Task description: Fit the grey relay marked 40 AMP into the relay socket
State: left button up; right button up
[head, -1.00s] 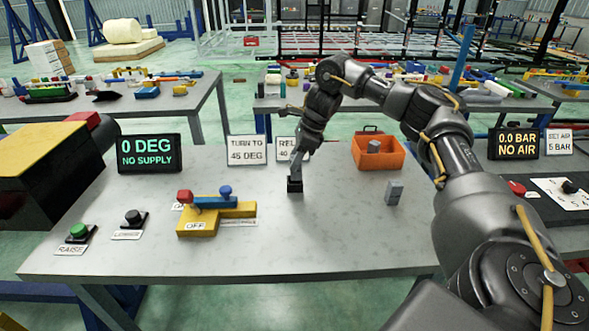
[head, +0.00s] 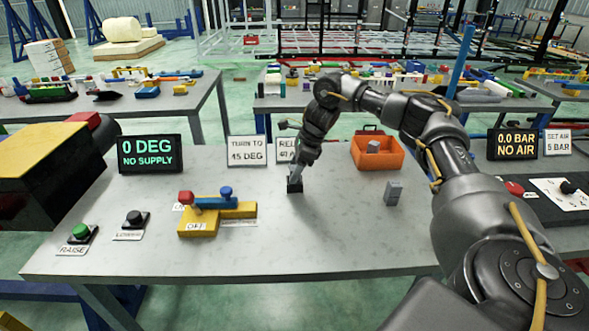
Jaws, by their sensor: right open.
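A small black block that looks like the relay socket (head: 295,187) stands on the grey bench in the middle. My right gripper (head: 297,174) points down right at its top; the jaws are open, but the fingertips overlap the block and I cannot tell whether they touch it. Whether a relay sits between the fingers or in the socket is hidden. One grey relay (head: 393,193) stands upright on the bench to the right. Another grey block (head: 373,146) is in the orange bin (head: 385,160). No 40 AMP marking is readable on either. My left gripper is not in view.
A yellow base with a blue lever (head: 218,216) marked OFF stands left of the socket. RAISE (head: 80,233) and LOWER (head: 134,220) buttons are further left. Behind are a display (head: 149,153) reading 0 DEG NO SUPPLY and sign cards (head: 247,150).

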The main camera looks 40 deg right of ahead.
jog(key=shift+d+r, duration=0.15)
jog(key=shift+r, duration=0.4)
jog(key=p+v, duration=0.1)
jog(key=v, duration=1)
jog(key=shift+s+p, duration=0.2)
jog(key=shift+p, duration=0.15)
